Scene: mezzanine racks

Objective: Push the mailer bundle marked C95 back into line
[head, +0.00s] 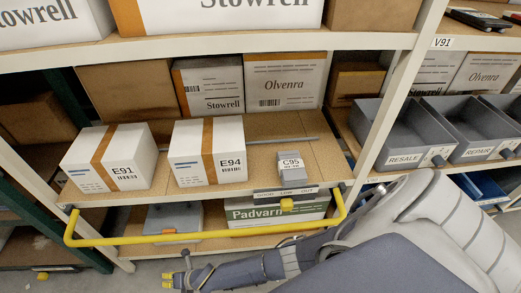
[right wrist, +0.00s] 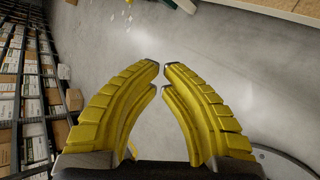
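The small grey bundle marked C95 (head: 292,169) sits at the front edge of the middle shelf board (head: 255,183) in the head view, right of the white box E94 (head: 207,152). I cannot tell whether it overhangs the edge. Bare board lies behind it. My right gripper (head: 167,280) is low at the bottom of the head view, below the yellow rail and left of the bundle, apart from it. In the right wrist view its yellow fingers (right wrist: 161,75) have a narrow gap with only floor between. My left gripper is not in view.
A yellow rail (head: 140,239) runs along the front below the shelf board. White box E91 (head: 110,160) stands left of E94. Stowrell and Olvenra cartons (head: 285,82) stand behind. A rack upright (head: 385,100) is at right, with grey bins (head: 405,135) beyond.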

